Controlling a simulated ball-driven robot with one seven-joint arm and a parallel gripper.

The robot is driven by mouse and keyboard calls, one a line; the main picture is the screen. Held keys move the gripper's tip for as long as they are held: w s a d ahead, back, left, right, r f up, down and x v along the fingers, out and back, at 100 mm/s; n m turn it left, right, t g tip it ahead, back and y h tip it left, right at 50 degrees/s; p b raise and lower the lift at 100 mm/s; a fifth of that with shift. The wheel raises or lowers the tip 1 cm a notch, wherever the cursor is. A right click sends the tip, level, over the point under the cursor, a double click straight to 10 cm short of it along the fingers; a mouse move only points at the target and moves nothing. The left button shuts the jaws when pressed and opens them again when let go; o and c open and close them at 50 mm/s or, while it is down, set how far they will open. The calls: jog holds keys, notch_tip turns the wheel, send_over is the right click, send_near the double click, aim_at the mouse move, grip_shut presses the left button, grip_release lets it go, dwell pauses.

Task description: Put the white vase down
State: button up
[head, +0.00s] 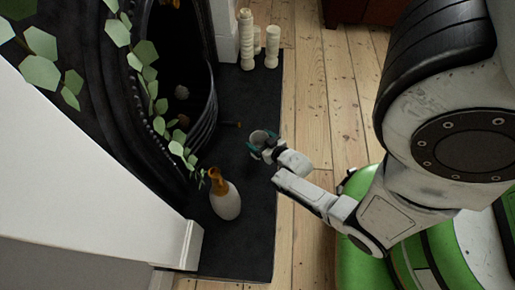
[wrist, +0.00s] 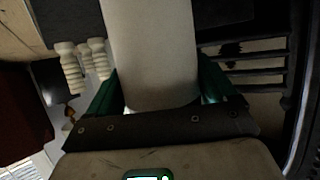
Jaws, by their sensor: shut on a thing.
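The white vase (head: 259,137) is a pale, plain cylinder held in my gripper (head: 263,150), over the dark hearth slab in the head view. In the wrist view the vase (wrist: 152,50) fills the middle, between the green fingers of my gripper (wrist: 158,95). The fingers are shut on its sides. In the head view it is small and partly covered by the fingers. I cannot tell whether its base touches the slab.
A white vase with an orange-brown neck (head: 226,203) stands nearer on the dark hearth slab (head: 248,245). Pale candlesticks (head: 246,40) stand at the slab's far end. A black fireplace (head: 205,110) and green leaves (head: 145,52) are left. Bare floorboards (head: 325,90) lie right.

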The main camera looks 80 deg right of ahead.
jog(key=shift+w+d+f, duration=0.2)
jog(key=shift+w+f, duration=0.05)
jog(key=shift+f, duration=0.1)
jog(key=f+b, duration=0.3)
jog(key=shift+w+d+f, duration=0.15)
jog(key=shift+w+f, duration=0.15)
jog(key=shift+f, duration=0.05)
jog(key=shift+f, duration=0.1)
jog(key=o, duration=1.1)
